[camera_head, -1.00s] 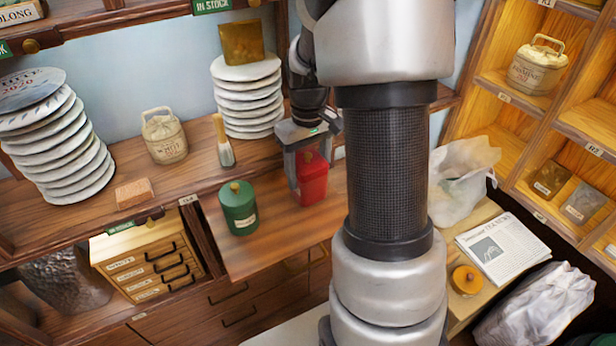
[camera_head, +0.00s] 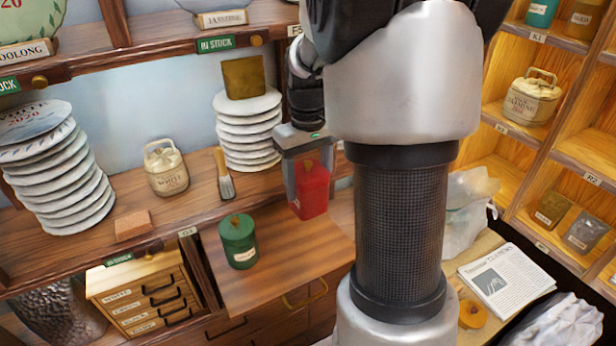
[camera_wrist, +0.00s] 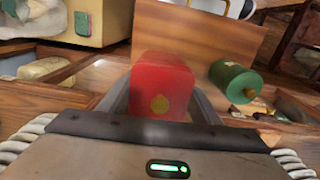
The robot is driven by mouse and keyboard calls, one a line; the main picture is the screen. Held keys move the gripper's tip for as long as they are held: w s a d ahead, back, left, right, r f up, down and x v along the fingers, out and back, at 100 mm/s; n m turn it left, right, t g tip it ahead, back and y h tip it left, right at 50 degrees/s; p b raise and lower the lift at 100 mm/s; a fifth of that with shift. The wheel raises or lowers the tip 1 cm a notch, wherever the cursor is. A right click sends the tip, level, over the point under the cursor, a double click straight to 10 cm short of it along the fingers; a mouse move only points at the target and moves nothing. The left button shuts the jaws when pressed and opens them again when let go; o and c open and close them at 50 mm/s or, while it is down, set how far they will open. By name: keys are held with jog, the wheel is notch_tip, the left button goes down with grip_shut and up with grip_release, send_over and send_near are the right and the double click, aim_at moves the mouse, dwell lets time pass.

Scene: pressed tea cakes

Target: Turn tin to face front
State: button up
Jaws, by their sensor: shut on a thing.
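The red tin (camera_head: 312,192) is a square-sided canister with a yellow knob on its lid. A sliver of pale label shows low on its left side in the head view. My gripper (camera_head: 305,170) is shut on it from above, with fingers on opposite sides, and holds it tilted above the wooden counter (camera_head: 290,262). In the wrist view the red tin (camera_wrist: 162,80) sits between my fingers (camera_wrist: 160,100), its knob toward the camera. Most of its label is hidden or turned away.
A green round tin (camera_head: 238,241) with a pale label stands on the counter left of the red tin; it also shows in the wrist view (camera_wrist: 234,78). Behind are a brush (camera_head: 224,175), a cream canister (camera_head: 166,168) and stacked discs (camera_head: 248,130). The counter's front is clear.

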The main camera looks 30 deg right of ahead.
notch_tip(320, 180, down, 7)
jog(key=shift+r+b, duration=0.1)
jog(key=shift+b, duration=0.7)
jog(key=shift+f, duration=0.3)
jog(key=n+b, duration=0.1)
jog(key=n, duration=0.9)
jog(key=shift+b, duration=0.35)
jog(key=n, duration=0.1)
jog(key=n+p, duration=0.1)
jog(key=n, duration=0.1)
jog(key=shift+r+n, duration=0.2)
jog(key=shift+n, duration=0.1)
jog(key=n+p, duration=0.1)
jog(key=n, duration=0.3)
jog(key=shift+f, duration=0.45)
jog(key=o, duration=1.1)
